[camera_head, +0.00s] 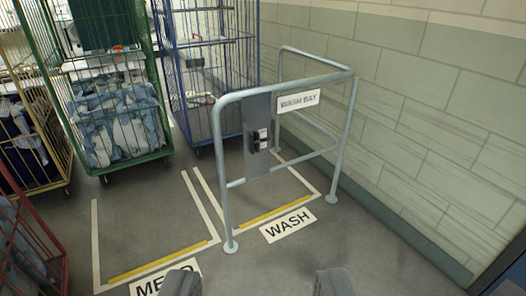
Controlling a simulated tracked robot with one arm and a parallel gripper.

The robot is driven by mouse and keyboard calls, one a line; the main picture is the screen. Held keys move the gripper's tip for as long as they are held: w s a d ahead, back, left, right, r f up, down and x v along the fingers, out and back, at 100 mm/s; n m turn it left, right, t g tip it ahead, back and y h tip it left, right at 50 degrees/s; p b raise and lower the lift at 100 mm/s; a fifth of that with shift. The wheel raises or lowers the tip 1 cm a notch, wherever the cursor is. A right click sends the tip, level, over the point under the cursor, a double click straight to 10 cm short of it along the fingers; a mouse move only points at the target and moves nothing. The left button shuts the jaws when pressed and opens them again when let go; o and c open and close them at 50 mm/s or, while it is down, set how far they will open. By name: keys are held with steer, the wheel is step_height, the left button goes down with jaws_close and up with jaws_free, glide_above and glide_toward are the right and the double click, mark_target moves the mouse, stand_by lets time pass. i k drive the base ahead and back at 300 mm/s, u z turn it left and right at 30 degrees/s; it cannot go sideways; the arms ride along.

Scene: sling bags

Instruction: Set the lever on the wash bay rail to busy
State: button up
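The wash bay rail (222,165) is a grey tubular frame standing on the floor by the right wall. A white sign reading WASH BAY (298,101) hangs on it. A dark grey panel (257,155) on the near side of the rail carries a small black lever (262,144) with small pale labels beside it. The labels are too small to read, so I cannot tell the lever's setting. My gripper (258,284) shows at the bottom edge as two grey fingers, wide apart with nothing between them. It is well short of the rail and the lever.
A green cage trolley (165,152) with bagged laundry and a blue one (183,105) stand at the back. A yellow cage (68,160) and a red one (62,262) are at left. Floor signs include WASH (287,226). Floor before the rail is clear.

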mark_target(267, 139)
steer(key=k, duration=0.95)
steer(key=z, duration=0.6)
steer(key=i, duration=2.45)
steer(key=u, duration=0.45)
